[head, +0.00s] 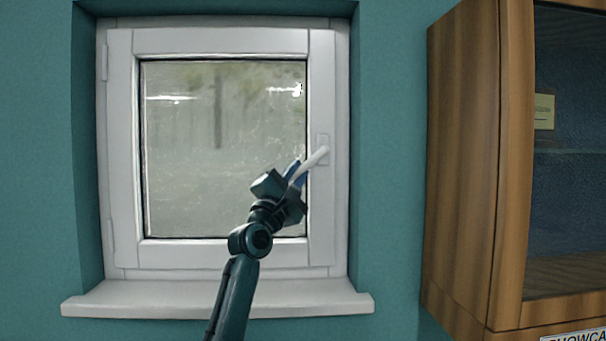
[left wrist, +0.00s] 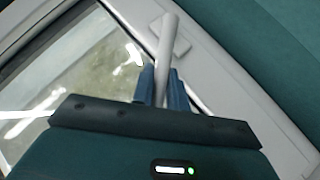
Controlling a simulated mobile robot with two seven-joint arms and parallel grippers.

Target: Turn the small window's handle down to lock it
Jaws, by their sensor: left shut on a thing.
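The small window (head: 125,200) has a white frame and sits shut in a recess of the teal wall. Its white handle (head: 317,156) is on the right side of the frame, tilted down and to the left from its base plate. My left gripper (head: 298,173) has blue fingers and is shut on the handle. In the left wrist view the handle (left wrist: 166,45) runs between the two blue fingers of the gripper (left wrist: 161,86), with its base plate just beyond them. The handle's lower end is hidden by the gripper. My right gripper is not in view.
A white sill (head: 130,300) juts out below the window. A wooden showcase (head: 465,160) with a glass front stands to the right, with a stretch of bare wall (head: 390,150) between it and the window.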

